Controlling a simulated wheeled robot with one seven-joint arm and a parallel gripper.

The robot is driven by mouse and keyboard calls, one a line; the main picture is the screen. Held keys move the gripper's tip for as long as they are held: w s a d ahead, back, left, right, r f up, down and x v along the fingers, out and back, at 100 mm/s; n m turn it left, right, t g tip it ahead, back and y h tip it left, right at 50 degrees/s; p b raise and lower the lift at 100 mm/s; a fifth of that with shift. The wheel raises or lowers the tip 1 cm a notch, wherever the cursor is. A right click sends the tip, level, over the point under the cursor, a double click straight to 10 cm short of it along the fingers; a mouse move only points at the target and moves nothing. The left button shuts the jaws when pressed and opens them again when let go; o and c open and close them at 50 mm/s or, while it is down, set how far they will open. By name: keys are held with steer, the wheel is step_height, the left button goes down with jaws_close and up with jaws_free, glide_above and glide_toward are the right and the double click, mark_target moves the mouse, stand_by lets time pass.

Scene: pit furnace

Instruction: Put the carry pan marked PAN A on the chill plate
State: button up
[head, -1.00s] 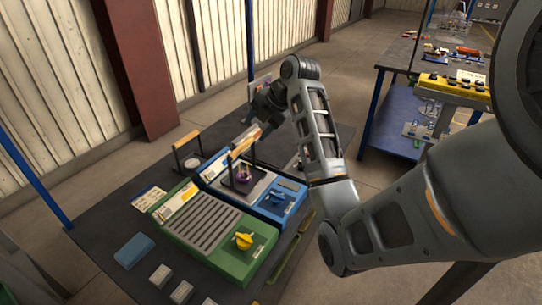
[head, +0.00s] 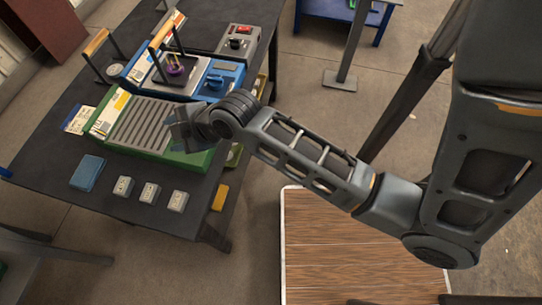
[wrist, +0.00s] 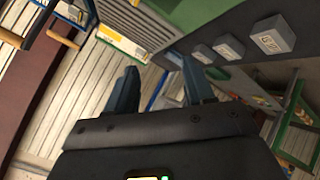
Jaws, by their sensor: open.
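A carry pan with a wooden handle (head: 161,33) on dark uprights stands on a blue-framed unit (head: 215,78), with a purple piece (head: 176,71) inside. A second wooden-handled carrier (head: 96,42) stands to its left on the table, with a round pale piece below the handle. A green unit with a slatted grey top (head: 155,124) sits in front of the blue one. I cannot read which pan is PAN A or which unit is the chill plate. My gripper (head: 180,130) appears over the green unit's right end. In the wrist view its fingers (wrist: 160,88) are apart and empty.
A blue block (head: 87,172) and several small grey blocks (head: 149,192) lie on the dark table's front part. A grey box with a red switch (head: 236,41) stands behind the blue unit. A wood-topped surface (head: 345,240) is at lower right.

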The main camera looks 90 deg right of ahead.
steer(key=s+a+r+m+t+y, duration=0.1)
steer(key=s+a+r+m, duration=0.1)
steer(key=s+a+r, duration=0.2)
steer(key=s+a+r+m+t+y, duration=0.1)
steer(key=s+a+r, duration=0.4)
steer(key=s, duration=0.5)
steer(key=s+a+r+m+t+y, duration=0.1)
steer(key=s+a+r+m+t, duration=0.2)
steer(key=s, duration=0.4)
steer(key=shift+a+r, duration=0.85)
steer(key=shift+a, duration=0.25)
steer(key=shift+o, duration=0.5)
